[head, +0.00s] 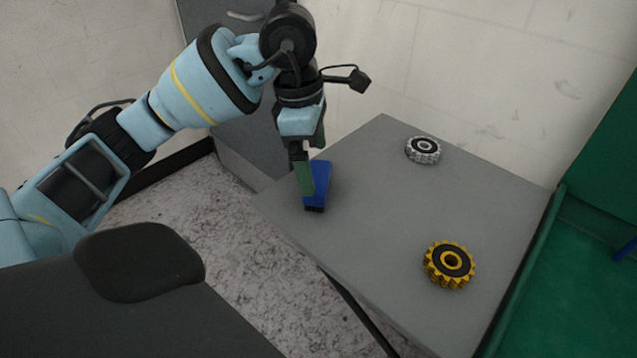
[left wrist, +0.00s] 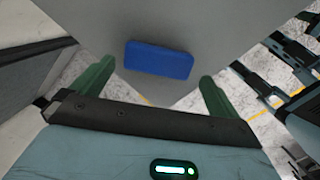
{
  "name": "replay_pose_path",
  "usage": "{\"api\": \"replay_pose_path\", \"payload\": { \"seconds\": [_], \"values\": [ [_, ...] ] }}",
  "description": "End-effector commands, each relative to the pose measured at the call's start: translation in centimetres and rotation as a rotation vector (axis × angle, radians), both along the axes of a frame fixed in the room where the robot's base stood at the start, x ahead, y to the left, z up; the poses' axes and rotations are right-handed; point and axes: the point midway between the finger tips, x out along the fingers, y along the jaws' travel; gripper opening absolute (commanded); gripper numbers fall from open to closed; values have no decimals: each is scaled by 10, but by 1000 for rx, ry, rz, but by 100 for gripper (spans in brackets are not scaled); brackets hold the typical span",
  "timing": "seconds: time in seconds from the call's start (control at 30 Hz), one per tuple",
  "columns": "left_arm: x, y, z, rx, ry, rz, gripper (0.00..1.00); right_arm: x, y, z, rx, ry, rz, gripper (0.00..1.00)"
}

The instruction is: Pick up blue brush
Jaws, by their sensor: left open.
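The blue brush (head: 318,181) lies on the grey table near its left corner, with dark bristles at its near end. In the left wrist view the brush (left wrist: 158,60) shows as a blue block ahead of and between the two green fingers. My left gripper (head: 304,186) points down at the brush, and its green finger covers part of it in the head view. The left gripper is open, with its fingers (left wrist: 157,82) wide apart and nothing between the pads that I can see. My right gripper is in neither view.
The grey table (head: 375,215) also carries a silver gear (head: 423,150) at the back and a yellow gear (head: 450,264) at the front right. Bare table lies between them. A pale wall stands behind, and a green surface (head: 570,290) is at the right.

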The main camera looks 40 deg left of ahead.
Motion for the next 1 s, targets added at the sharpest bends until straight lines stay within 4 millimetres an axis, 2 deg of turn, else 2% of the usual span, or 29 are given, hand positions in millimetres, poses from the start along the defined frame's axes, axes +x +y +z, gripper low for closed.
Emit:
{"api": "replay_pose_path", "payload": {
  "seconds": [0.17, 0.5, 0.8, 0.83, 1.0],
  "values": [
    [0, 0, -5, 1, 1, 0, 100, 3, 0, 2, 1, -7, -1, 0],
    [4, -5, -47, 1, 1, 1, 100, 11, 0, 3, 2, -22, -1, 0],
    [4, -6, -52, 1, -1, 0, 100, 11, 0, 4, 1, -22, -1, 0],
    [4, -6, -52, 1, -1, 0, 99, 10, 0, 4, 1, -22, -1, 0],
    [4, -6, -52, 0, -1, 0, 76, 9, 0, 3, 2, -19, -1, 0]
  ]
}}
